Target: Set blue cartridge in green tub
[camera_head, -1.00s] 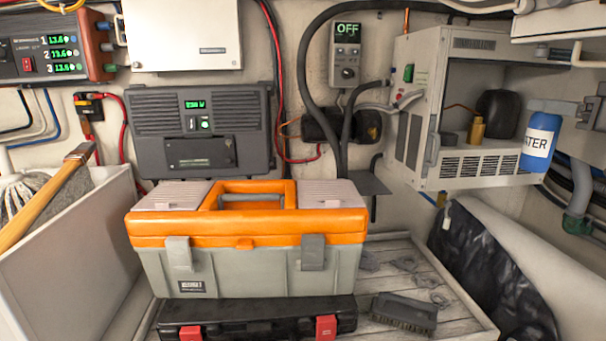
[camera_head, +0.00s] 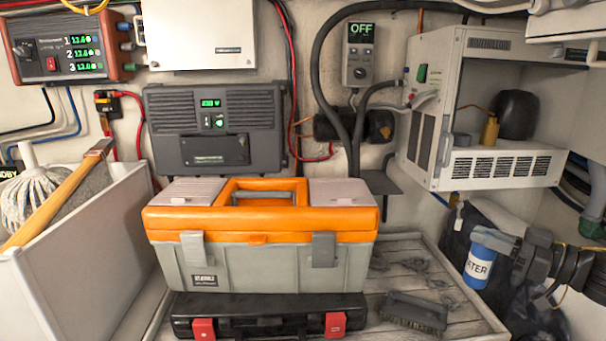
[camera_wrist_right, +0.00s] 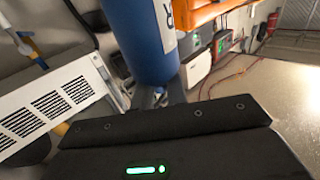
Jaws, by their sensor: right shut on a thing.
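The blue cartridge (camera_head: 480,262), a cylinder with a white label reading "TER", is in the jaws of my right gripper (camera_head: 512,250). It is roughly upright with a slight tilt, held below the open white cabinet at the right. In the right wrist view the blue cartridge (camera_wrist_right: 135,40) rises in front of the dark gripper body, part of its label showing at its right side. The jaw tips are largely hidden there. I see no green tub in either view. My left gripper is not in view.
An orange-lidded grey toolbox (camera_head: 262,262) stands on a black case (camera_head: 270,318) at the centre. A brush (camera_head: 415,312) lies on the wooden board (camera_head: 440,285) beside it. The open cabinet (camera_head: 490,170) overhangs at right. A white bin (camera_head: 90,270) with a mop stands at left.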

